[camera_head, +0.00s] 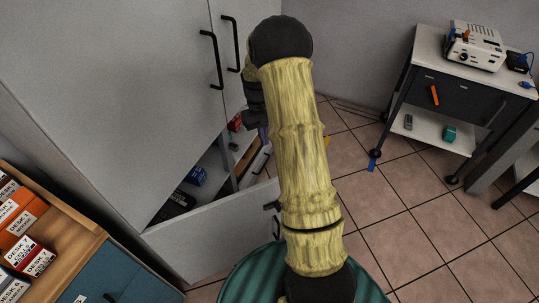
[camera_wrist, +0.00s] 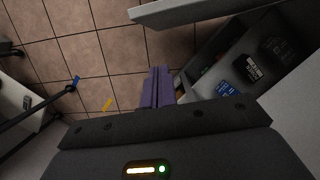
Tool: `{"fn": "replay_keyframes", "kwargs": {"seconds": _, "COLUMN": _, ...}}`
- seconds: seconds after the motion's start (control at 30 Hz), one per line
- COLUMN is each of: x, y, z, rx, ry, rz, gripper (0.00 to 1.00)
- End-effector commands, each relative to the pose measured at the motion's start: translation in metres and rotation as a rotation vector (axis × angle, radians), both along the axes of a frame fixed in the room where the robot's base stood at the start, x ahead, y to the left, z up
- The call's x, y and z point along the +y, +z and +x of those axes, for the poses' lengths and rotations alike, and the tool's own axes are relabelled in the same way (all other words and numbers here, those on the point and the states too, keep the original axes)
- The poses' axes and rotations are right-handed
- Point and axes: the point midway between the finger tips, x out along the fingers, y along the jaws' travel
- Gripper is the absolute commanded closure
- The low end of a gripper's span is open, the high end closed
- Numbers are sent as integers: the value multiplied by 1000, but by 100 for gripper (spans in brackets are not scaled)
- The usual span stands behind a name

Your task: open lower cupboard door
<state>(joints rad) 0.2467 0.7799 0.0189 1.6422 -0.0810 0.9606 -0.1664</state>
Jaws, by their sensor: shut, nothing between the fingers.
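The lower cupboard door (camera_head: 215,237) stands swung outward from the tall grey cupboard, with its black handle (camera_head: 271,206) near its free end, beside my arm. In the wrist view the door's pale edge (camera_wrist: 195,10) crosses the top. The open lower compartment shows shelves with a blue box (camera_head: 196,175), which also appears in the wrist view (camera_wrist: 227,89). My gripper (camera_wrist: 158,72) has purple fingers, shut and empty. They point between the door and the compartment, with tiled floor behind. In the head view my arm largely hides the gripper.
The upper cupboard doors (camera_head: 170,90) are closed and carry two long black handles. A wheeled trolley (camera_head: 440,85) with devices stands at the back right. A wooden-topped unit with boxes (camera_head: 65,235) is at lower left. Tiled floor (camera_head: 400,200) is open on the right.

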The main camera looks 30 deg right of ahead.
Motion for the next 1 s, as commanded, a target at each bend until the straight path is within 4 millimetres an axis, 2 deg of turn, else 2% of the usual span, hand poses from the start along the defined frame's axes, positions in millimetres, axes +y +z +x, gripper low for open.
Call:
{"fn": "replay_keyframes", "kwargs": {"seconds": 0.17, "x": 0, "y": -21, "z": -6, "rx": 4, "ry": 0, "rz": 1, "gripper": 100}}
{"fn": "replay_keyframes", "kwargs": {"seconds": 0.6, "x": 0, "y": -96, "z": -25, "rx": 4, "ry": -1, "rz": 1, "gripper": 100}}
{"fn": "replay_keyframes", "kwargs": {"seconds": 0.8, "x": 1, "y": -92, "z": -52, "rx": 2, "ry": -1, "rz": 0, "gripper": 100}}
{"fn": "replay_keyframes", "kwargs": {"seconds": 1.0, "x": 1, "y": -92, "z": -63, "rx": -1, "ry": 0, "rz": -1, "gripper": 100}}
